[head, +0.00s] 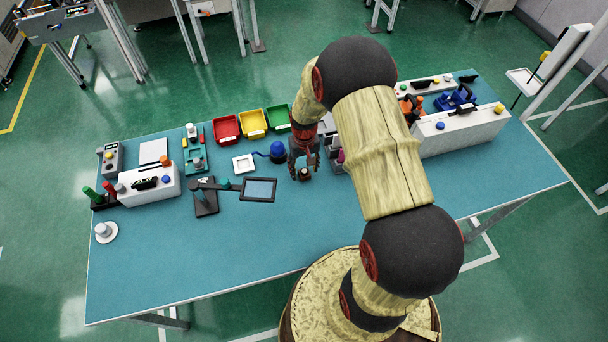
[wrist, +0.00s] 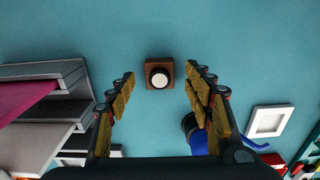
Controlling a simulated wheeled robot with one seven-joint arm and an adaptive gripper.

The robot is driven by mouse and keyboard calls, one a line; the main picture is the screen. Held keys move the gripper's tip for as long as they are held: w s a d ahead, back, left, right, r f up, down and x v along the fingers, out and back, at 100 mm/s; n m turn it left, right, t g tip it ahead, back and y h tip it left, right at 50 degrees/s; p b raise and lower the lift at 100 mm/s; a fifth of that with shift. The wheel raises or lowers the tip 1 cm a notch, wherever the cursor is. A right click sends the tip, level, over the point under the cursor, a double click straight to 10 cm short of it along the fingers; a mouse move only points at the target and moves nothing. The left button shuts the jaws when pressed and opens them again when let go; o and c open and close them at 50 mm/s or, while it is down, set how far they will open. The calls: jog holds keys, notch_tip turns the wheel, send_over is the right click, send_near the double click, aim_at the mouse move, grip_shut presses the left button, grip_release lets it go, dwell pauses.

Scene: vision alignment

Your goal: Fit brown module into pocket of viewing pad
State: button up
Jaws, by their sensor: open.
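The brown module (wrist: 150,84) is a small square brown block with a dark ring and a white round top. It sits on the blue-green table, between and a little beyond my fingertips in the wrist view. My gripper (wrist: 160,76) is open and empty, with a finger on either side of the module and clear gaps. In the head view my gripper (head: 304,164) hangs over the module (head: 304,175) and partly covers it. The viewing pad (head: 236,165) appears to be the white square with a recessed centre, left of my gripper; it also shows in the wrist view (wrist: 287,111).
A blue dome (head: 277,149) with a cable stands close beside my gripper. A screen on an arm (head: 259,188) is at lower left. Red (head: 227,128), yellow (head: 252,123) and green bins stand behind. A grey stepped rack (wrist: 50,105) is near the other side. The front table is clear.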

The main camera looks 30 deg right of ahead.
jog(key=shift+f, duration=0.75)
jog(key=shift+c, duration=0.8)
jog(key=c, duration=1.1)
jog(key=shift+r, duration=0.1)
grip_shut()
